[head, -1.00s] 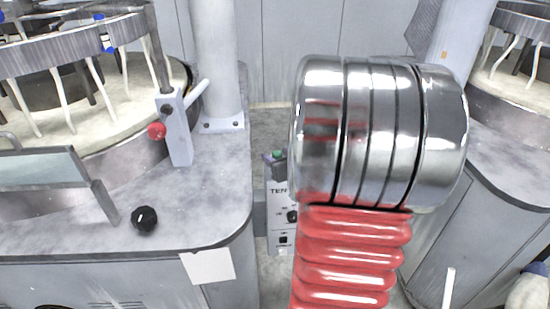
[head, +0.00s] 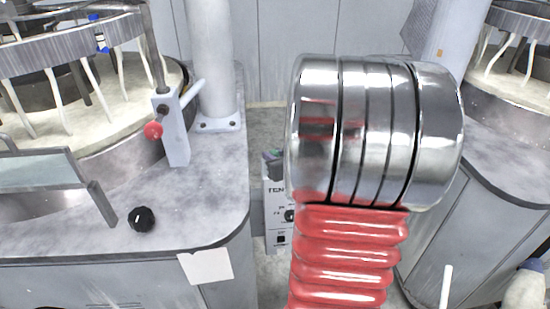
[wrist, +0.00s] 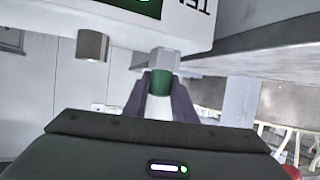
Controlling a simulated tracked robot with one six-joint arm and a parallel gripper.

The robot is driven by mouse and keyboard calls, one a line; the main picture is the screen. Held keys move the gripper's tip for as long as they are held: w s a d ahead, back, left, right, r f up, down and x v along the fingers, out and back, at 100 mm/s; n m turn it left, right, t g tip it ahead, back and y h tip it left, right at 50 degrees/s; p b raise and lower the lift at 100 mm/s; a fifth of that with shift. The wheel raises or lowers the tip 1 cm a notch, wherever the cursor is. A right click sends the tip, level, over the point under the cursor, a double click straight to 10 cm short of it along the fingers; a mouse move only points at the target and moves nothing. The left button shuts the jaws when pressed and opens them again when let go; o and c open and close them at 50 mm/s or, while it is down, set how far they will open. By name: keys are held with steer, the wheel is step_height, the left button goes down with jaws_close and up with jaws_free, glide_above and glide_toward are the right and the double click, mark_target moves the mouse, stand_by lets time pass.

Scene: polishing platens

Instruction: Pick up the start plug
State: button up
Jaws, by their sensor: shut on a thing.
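The start plug, a small green cylinder (wrist: 161,86), shows in the wrist view between the two dark fingers of my gripper (wrist: 161,98). The fingers are shut on it. A grey block stands directly behind the plug, and I cannot tell whether they touch. The plug cannot be made out clearly there.
A grey polishing machine (head: 190,215) stands at the left, with a red ball lever (head: 153,130) and a black knob (head: 141,219) on its top. Another machine (head: 450,240) stands at the right. A narrow gap of floor lies between them.

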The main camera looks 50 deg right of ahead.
mark_target(275, 152)
steer(key=shift+r, duration=0.15)
steer(key=shift+c, duration=0.2)
step_height(275, 152, up, 10)
steer(key=shift+f, duration=0.1)
stand_by(0.4)
steer(key=shift+s, duration=0.1)
stand_by(0.5)
